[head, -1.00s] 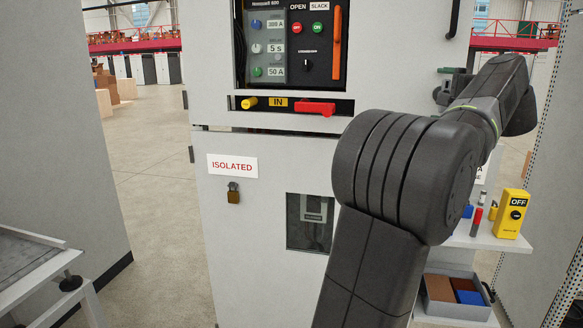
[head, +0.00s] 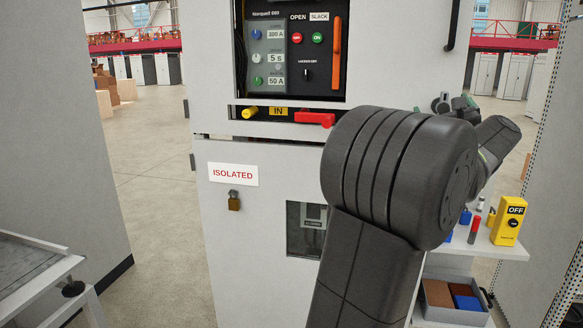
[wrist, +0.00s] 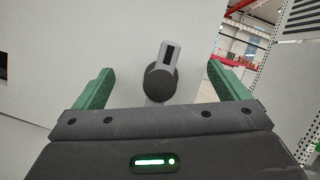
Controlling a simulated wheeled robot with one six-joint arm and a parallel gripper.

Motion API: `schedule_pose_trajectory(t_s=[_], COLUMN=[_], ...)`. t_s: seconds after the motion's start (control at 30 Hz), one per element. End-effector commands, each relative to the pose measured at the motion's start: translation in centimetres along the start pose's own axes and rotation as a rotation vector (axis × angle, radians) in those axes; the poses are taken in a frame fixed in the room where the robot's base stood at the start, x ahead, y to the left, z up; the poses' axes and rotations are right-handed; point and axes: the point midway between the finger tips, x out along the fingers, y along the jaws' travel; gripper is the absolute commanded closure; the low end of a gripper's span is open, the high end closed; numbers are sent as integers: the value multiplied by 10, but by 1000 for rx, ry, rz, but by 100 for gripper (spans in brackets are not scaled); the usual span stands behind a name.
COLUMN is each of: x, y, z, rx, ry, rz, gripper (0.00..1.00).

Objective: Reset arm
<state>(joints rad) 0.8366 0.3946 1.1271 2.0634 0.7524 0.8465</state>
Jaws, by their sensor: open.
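My arm rises in front of the cabinet in the head view, its big dark joint covering part of the cabinet's right side. My gripper (wrist: 161,82) is open in the wrist view, its two green fingers wide apart. A dark round knob with a grey lever (wrist: 162,78) shows between the fingers against a pale panel; I cannot tell how far off it is. In the head view the gripper is mostly hidden behind my arm. The switchgear cabinet (head: 285,165) shows an upper control panel (head: 290,55), a red handle (head: 314,119) and a yellow knob (head: 249,112).
A shelf (head: 490,248) at right holds a yellow OFF box (head: 509,222) and small items. A grey bin (head: 453,313) is below.

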Motion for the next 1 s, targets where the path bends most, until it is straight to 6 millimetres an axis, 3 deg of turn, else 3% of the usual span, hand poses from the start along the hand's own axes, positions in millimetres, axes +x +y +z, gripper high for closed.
schedule_pose_trajectory(t_s=[0.3,0.5,1.0], x=[-2,-15,-16], y=[0,1,9], z=[0,-1,2], rx=[224,217,213], ry=[2,0,-3], rz=[-93,-90,-76], gripper=[5,5,5])
